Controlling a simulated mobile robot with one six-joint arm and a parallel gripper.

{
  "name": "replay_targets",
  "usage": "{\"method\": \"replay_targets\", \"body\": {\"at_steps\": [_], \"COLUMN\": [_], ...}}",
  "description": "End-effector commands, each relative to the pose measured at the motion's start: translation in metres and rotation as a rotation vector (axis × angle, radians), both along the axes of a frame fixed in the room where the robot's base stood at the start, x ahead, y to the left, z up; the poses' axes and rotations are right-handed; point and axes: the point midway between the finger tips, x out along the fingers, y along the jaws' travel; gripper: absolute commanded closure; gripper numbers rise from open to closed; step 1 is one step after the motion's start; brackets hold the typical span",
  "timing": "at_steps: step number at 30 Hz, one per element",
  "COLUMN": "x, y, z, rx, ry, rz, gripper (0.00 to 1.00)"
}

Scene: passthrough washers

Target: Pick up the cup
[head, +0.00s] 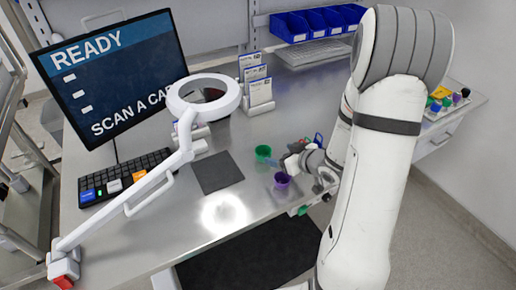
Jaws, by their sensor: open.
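A small green cup (263,153) stands upright on the grey metal bench, just right of a dark square mat. A purple cup (282,180) stands a little nearer the bench's front edge. My gripper (285,163) is open, just right of the two cups and low over the bench. Its fingers are small in the picture and partly overlap the space between the cups. I cannot tell whether it touches either one. My white arm hides the bench to the right of the gripper.
A ring magnifier lamp (205,97) on a white arm stands left of the cups. A monitor (115,75), a keyboard (126,176) and a dark mat (217,172) are on the left. Blue bins (315,24) and card holders (257,85) stand behind. A tray of coloured caps (445,101) is at right.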

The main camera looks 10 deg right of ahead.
Motion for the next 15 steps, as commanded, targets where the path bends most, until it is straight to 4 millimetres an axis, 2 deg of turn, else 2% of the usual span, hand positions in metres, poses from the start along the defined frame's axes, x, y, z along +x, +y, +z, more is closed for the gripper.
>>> {"method": "replay_targets", "body": {"at_steps": [15], "x": [0.038], "y": [0.037], "z": [-0.025], "rx": [0.009], "ry": [-0.001], "rz": [0.029], "gripper": [0.23]}}
